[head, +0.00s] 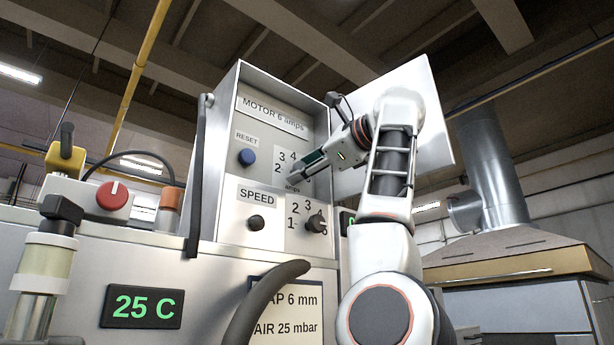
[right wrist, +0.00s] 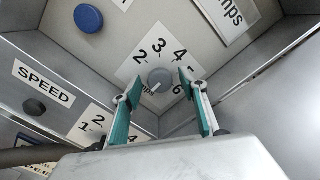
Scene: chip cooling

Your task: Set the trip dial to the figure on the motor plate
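The motor plate (head: 270,115) at the top of the open control box reads "MOTOR 6 amps"; its end shows in the right wrist view (right wrist: 228,18). The trip dial is a round grey knob (right wrist: 160,77) on a white scale (right wrist: 135,62) showing 2, 3, 4 and 6. A pale mark shows at the knob's lower edge; I cannot tell exactly where it points. In the head view my right gripper (head: 302,168) covers much of this scale. In the right wrist view its teal fingers (right wrist: 158,84) are open, one each side of the knob, apart from it. My left gripper is not in view.
A blue RESET button (head: 247,157) is left of the dial. Below are the black SPEED knob (head: 256,222) and another numbered dial (head: 315,222). A red knob (head: 115,195), a display reading 25 C (head: 143,306) and a dark hose (head: 262,305) stand nearby. The box walls enclose the panel.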

